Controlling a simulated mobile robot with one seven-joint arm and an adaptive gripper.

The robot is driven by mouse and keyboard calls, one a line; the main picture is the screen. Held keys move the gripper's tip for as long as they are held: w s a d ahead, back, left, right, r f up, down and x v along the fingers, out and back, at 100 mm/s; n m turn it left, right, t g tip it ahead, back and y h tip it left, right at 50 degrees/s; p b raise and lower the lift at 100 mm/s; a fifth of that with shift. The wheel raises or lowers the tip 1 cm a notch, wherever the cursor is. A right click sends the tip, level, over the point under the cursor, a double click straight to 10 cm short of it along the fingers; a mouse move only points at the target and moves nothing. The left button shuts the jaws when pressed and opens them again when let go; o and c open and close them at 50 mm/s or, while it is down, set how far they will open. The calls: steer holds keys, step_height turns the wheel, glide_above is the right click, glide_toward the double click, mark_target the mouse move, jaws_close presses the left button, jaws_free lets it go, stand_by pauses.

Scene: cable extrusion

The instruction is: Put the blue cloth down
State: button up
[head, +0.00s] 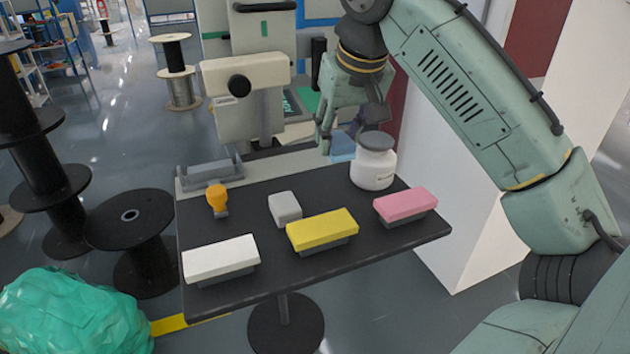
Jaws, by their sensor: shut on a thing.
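The blue cloth (342,148) shows as a small light-blue patch at the back of the dark table (270,245), just left of the white jar (373,167). My gripper (345,132) reaches down from above at the table's back edge and is shut on the blue cloth. Part of the cloth is hidden by the fingers and the jar. I cannot tell whether the cloth touches the table.
On the table are a grey tray (209,173), an orange-topped stamp (217,200), a grey block (285,208), and white (220,257), yellow (322,229) and pink (405,205) blocks. Bare tabletop lies in the middle. A white pillar (500,215) stands to the right.

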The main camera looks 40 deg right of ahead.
steer(key=shift+w, duration=0.2)
steer(key=shift+s, duration=0.1)
steer(key=shift+f, duration=0.15)
step_height(320, 180, down, 9)
steer(key=shift+f+p, duration=0.1)
steer(key=shift+p, duration=0.45)
steer(key=o, duration=1)
steer(key=shift+f, duration=0.15)
